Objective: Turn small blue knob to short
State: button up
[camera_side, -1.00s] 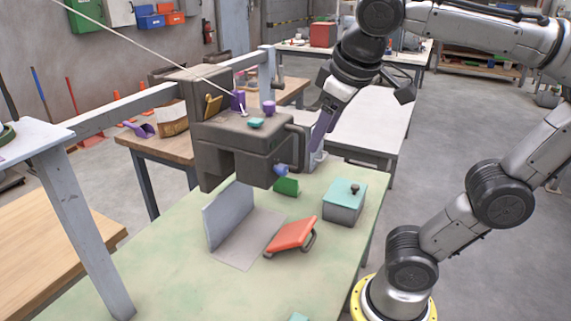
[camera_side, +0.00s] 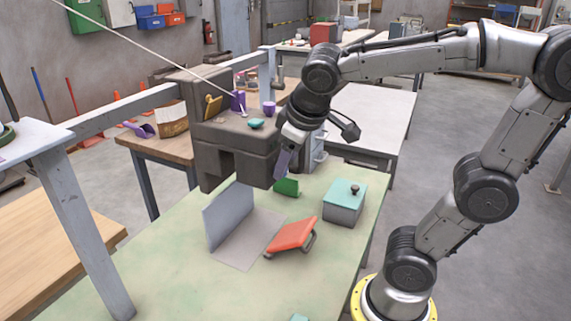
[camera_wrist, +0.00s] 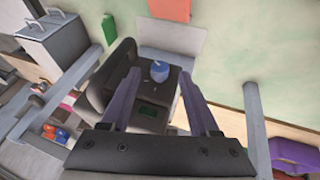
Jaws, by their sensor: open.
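The small blue knob (camera_wrist: 160,70) sits on the face of the dark grey machine (camera_side: 225,145). In the wrist view it shows between and beyond my gripper's two purple fingers, which stand apart on either side with nothing between them. I cannot tell how close the tips are to the knob. In the side view my gripper (camera_side: 284,165) is at the machine's right front corner and hides the knob. Small pale marks lie beside the knob, too small to read, and its setting is unclear.
A green piece (camera_side: 290,187) is just below my gripper. A grey angled chute (camera_side: 230,220), an orange flap (camera_side: 292,234) and a teal-lidded box (camera_side: 344,203) stand on the pale green table (camera_side: 180,270). Purple and teal parts are on the machine's top.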

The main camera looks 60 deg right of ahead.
jog(key=shift+x, duration=1)
grip_shut()
